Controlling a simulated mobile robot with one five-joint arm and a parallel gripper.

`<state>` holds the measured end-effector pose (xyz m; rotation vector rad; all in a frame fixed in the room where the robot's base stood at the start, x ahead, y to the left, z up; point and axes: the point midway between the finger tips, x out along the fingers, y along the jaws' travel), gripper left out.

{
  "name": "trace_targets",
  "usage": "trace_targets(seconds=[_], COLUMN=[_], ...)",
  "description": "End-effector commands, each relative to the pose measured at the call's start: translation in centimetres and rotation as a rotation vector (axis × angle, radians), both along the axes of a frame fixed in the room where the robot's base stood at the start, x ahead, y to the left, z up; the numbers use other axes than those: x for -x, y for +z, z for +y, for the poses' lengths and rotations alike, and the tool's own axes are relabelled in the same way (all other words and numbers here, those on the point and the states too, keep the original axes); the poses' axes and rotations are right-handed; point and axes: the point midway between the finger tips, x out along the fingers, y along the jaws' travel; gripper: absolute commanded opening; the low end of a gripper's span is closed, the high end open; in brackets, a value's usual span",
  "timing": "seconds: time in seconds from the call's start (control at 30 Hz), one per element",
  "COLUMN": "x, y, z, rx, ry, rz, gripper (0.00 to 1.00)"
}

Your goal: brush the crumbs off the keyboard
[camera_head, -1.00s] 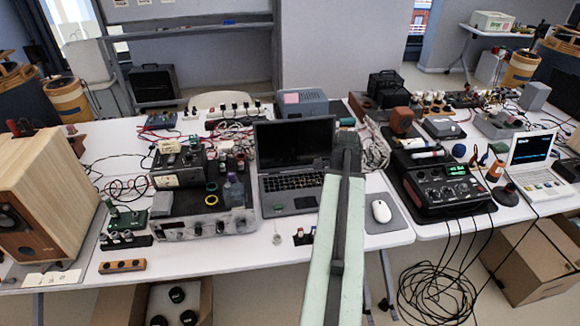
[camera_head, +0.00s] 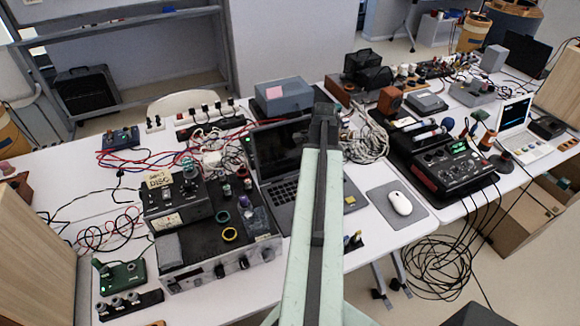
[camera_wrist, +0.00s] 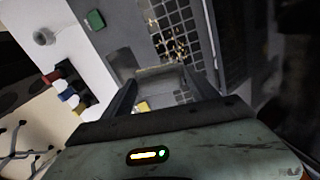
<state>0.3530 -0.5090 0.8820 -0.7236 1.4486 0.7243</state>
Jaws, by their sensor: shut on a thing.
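The keyboard is part of a dark open laptop (camera_head: 283,192) on the white table, partly behind my arm. In the wrist view its dark keys (camera_wrist: 173,15) show with small tan crumbs (camera_wrist: 170,42) scattered over them. My gripper (camera_wrist: 162,82) is over the laptop near the keyboard's edge. Its two dark fingers are shut on a grey brush-like thing (camera_wrist: 160,73) with a pale edge; its exact shape is unclear. I cannot tell whether it touches the keys. In the head view my arm hides the gripper and the held thing.
A white mouse (camera_head: 401,203) on a grey mat stands to the right. A black amplifier-like box (camera_head: 212,225) stands close to the left. Cables (camera_head: 365,145) lie at the right.

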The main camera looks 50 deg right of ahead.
Motion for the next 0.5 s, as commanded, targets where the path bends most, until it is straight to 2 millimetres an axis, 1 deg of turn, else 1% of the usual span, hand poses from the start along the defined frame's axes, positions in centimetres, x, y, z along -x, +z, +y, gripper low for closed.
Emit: trace_targets(seconds=[0.07, 0.27, 0.37, 0.5], x=[-0.5, -1.1, -2.8, -5.8], y=[0.0, 0.0, 0.1, 0.2], z=[0.1, 0.5, 2.0, 4.8], rx=[0.000, 0.000, 0.000, 0.000], ry=[0.010, 0.021, 0.054, 0.113], rz=[0.000, 0.000, 0.000, 0.000], gripper=[0.35, 0.35, 0.35, 0.35])
